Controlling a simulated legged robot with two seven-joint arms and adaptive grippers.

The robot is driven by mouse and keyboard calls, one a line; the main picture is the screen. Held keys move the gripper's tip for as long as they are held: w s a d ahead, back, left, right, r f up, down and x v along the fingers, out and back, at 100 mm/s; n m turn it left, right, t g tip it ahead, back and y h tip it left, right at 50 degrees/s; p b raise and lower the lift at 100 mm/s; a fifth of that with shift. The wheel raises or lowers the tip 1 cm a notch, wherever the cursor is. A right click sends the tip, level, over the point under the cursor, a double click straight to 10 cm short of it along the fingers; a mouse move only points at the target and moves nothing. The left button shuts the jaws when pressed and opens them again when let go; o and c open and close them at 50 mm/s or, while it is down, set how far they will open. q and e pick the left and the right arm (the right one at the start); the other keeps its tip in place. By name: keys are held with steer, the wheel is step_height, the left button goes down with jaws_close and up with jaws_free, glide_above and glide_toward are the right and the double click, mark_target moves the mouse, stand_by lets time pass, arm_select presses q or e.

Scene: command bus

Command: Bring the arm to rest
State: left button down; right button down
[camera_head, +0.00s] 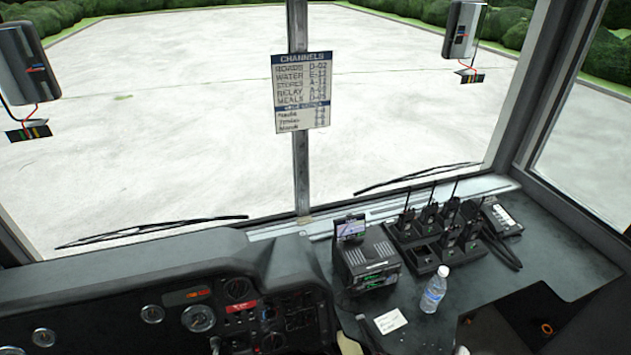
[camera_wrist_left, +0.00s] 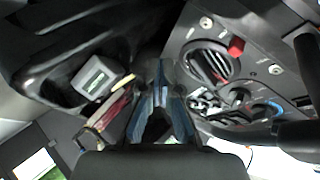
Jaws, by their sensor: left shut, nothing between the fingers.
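My left gripper (camera_wrist_left: 159,78) shows in the left wrist view, its blue-grey fingers together at the centre. It is shut and empty. The dashboard panel (camera_wrist_left: 222,82), with round vents, knobs and a red switch, lies beyond and to the right of the fingers. A grey device with a small pale screen (camera_wrist_left: 97,77) is to their left. I cannot tell whether the fingers touch anything. Neither gripper shows in the head view. My right gripper is out of sight.
In the head view, a radio unit (camera_head: 367,262), handheld radios in a charger (camera_head: 410,246), a water bottle (camera_head: 433,290) and a white card (camera_head: 390,321) occupy the dark counter. Gauges (camera_head: 198,318) fill the lower left. Bare counter (camera_head: 570,262) lies at right.

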arm_select(q)
steer(key=s+a+f+n+g+y, duration=0.1)
steer(key=s+a+f+n+g, duration=0.25)
steer(key=s+f, duration=0.65)
steer(key=s+a+f+n+g+y, duration=0.2)
steer(key=s+a+f+n, duration=0.15)
steer(key=s+f, duration=0.7)
steer(key=s+f+n+g, duration=0.2)
steer(key=s+f, duration=0.1)
steer(key=s, duration=0.8)
steer(key=s+a+f+n+g, duration=0.1)
steer(key=s+f+n+g, duration=0.1)
steer(key=s, duration=0.9)
steer(key=shift+s+a+f+n, duration=0.15)
steer(key=shift+f+n, duration=0.25)
steer(key=shift+f, duration=0.1)
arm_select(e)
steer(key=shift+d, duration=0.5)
